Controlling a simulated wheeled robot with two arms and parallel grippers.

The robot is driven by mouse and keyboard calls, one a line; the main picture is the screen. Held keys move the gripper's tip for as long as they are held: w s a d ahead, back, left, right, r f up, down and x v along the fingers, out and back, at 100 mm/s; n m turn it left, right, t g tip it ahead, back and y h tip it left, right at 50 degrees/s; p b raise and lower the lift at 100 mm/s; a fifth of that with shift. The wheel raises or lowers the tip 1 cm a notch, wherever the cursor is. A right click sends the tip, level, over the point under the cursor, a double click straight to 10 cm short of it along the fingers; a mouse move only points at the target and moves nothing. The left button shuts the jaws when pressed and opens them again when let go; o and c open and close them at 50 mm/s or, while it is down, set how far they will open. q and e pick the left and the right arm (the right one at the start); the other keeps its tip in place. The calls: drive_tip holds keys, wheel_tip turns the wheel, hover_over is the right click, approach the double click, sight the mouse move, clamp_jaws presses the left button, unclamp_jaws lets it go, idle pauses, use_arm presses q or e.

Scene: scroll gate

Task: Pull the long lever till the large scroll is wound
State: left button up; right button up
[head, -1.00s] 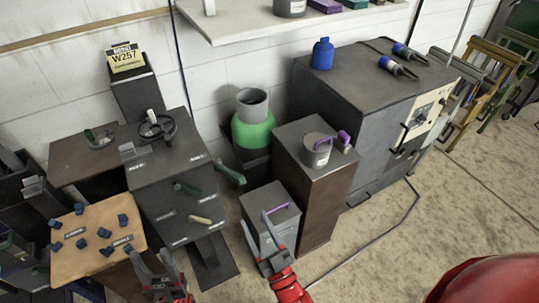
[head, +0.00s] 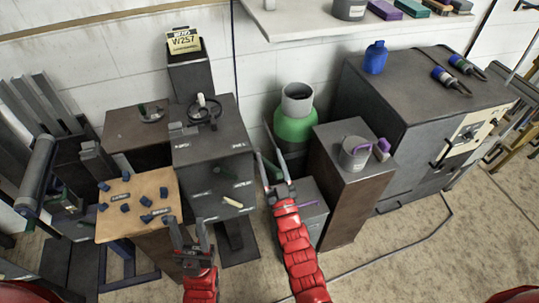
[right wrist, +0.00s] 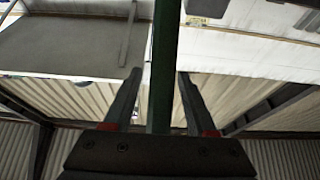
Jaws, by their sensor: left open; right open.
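A long dark green bar (right wrist: 163,50), apparently the long lever, runs upright between the fingers of my right gripper (right wrist: 159,75) in the right wrist view. The fingers stand apart on both sides of it, with gaps visible. In the head view my right gripper (head: 272,160) is open beside the right side of the dark cabinet (head: 212,145); the lever there is mostly hidden. My left gripper (head: 190,232) is open and empty, low before the cabinet. A grey roller (head: 38,168) lies at the far left; I cannot tell if it is the large scroll.
A wooden-topped table (head: 150,185) bears several blue pieces. A brown pedestal (head: 340,205) and green cylinder (head: 294,125) stand right of the cabinet.

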drive_tip(key=shift+w+a+r, duration=0.1)
drive_tip(key=shift+w+r, duration=0.05)
drive_tip(key=shift+w, duration=0.25)
drive_tip(key=shift+c, duration=0.3)
clamp_jaws()
idle(0.9)
